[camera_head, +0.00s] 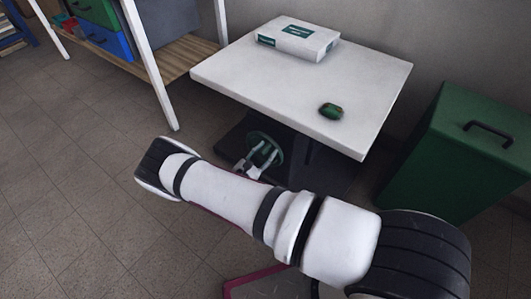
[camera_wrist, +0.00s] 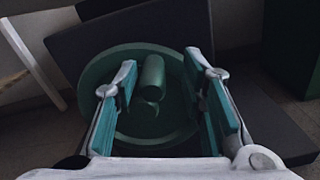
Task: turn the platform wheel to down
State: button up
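The green platform wheel (camera_head: 266,149) is mounted upright on the dark column below the white platform (camera_head: 350,85). In the wrist view the wheel (camera_wrist: 130,132) faces me, and its cylindrical green handle (camera_wrist: 152,75) sticks out towards me. My gripper (camera_wrist: 161,68) is open, with one teal-padded finger on each side of the handle and a visible gap on both sides. In the head view my gripper (camera_head: 250,163) is in front of the wheel, and my arm hides the lower part of the column.
A white and green box (camera_head: 298,40) and a small dark green object (camera_head: 331,110) lie on the platform. A green bin (camera_head: 455,150) with a black handle stands at the right. A shelf with a wooden board (camera_head: 185,55) stands at the left. The floor at the left is clear.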

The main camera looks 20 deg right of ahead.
jog(key=shift+w+d, duration=0.1)
jog(key=shift+d, duration=0.1)
grip_shut()
jog(key=shift+f, duration=0.1)
jog(key=shift+w+a+r+n, duration=0.2)
jog(key=shift+r+n, duration=0.05)
jog(key=shift+n, duration=0.55)
